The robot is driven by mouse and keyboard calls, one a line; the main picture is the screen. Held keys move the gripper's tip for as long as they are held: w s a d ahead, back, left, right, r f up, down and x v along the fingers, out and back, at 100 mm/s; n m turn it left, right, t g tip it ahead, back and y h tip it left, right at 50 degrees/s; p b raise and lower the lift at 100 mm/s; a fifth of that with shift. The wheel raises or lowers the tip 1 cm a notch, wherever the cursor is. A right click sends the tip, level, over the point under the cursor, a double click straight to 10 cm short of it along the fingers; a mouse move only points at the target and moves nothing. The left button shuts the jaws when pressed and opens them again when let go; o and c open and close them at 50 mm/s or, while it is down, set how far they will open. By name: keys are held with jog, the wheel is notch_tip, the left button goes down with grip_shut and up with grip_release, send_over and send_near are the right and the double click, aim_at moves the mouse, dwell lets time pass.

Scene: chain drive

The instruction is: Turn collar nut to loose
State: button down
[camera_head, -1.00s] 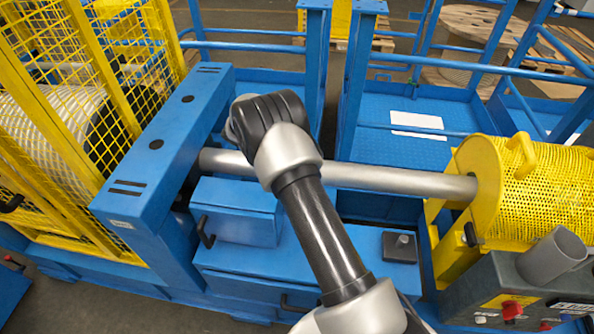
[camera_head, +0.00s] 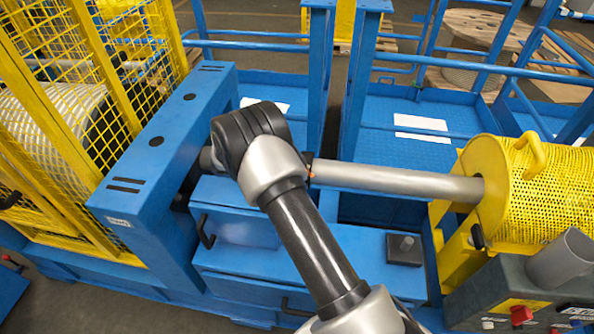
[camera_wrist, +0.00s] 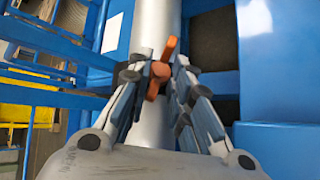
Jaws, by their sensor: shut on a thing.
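The collar nut (camera_wrist: 168,47) shows in the wrist view as an orange piece with lugs, on a grey pipe (camera_wrist: 156,20). My gripper (camera_wrist: 161,68) has one finger on each side of it and is shut on it. The fingers hide part of the nut. In the head view, my arm covers the gripper and most of the nut. Only a small orange bit shows at the arm's right edge, on the grey pipe (camera_head: 395,180).
A blue beam (camera_head: 165,145) stands close left of my arm, beside a yellow mesh guard (camera_head: 60,80). A yellow perforated drum guard (camera_head: 545,190) stands at the pipe's right end. Blue boxes (camera_head: 240,228) lie below the pipe.

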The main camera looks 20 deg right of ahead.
jog(key=shift+f, duration=0.1)
jog(key=c, duration=1.6)
grip_release()
jog(key=v, duration=1.2)
